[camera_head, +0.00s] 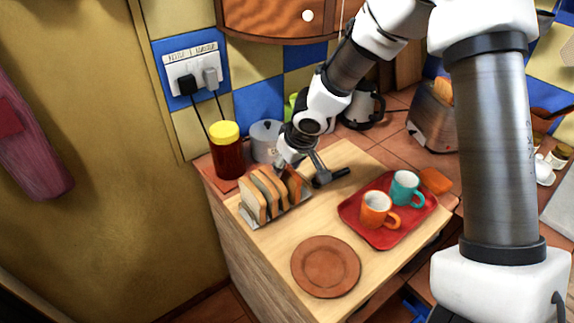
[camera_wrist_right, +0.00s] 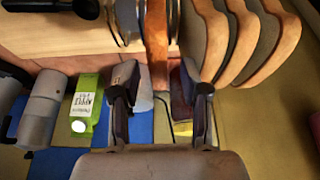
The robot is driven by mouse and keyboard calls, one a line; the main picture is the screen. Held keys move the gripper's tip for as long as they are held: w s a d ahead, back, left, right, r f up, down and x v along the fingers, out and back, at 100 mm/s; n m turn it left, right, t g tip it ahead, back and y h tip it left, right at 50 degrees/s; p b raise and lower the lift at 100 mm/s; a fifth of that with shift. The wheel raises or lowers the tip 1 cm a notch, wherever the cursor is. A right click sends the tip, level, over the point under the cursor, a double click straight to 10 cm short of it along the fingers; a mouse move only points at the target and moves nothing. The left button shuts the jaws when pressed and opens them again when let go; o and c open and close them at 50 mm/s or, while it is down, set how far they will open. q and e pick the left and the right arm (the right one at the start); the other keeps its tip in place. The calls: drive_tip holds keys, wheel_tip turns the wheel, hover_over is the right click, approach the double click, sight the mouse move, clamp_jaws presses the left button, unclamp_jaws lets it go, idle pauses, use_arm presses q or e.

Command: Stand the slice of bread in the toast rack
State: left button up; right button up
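The wire toast rack (camera_head: 262,220) stands on the wooden board near the wall, with several upright slices in it. One slice of bread (camera_head: 293,185) stands at the rack's right end, under my right gripper (camera_head: 294,165). In the right wrist view, this slice (camera_wrist_right: 157,40) shows edge-on as a brown strip between rack wires (camera_wrist_right: 125,22). The fingers of my right gripper (camera_wrist_right: 158,88) are spread on either side of it, with visible gaps. Other slices (camera_wrist_right: 240,45) stand to its right. The slice's lower part is hidden. My left gripper is not in view.
A red-brown jar (camera_head: 227,158) and a pale pot (camera_head: 265,140) stand behind the rack. A dark-handled utensil (camera_head: 335,178) lies to its right. A red tray (camera_head: 385,238) with two mugs and a brown plate (camera_head: 326,266) occupy the board's front. A toaster (camera_head: 430,118) stands farther right.

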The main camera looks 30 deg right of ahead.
drive_tip(key=v, duration=1.2)
idle(0.4)
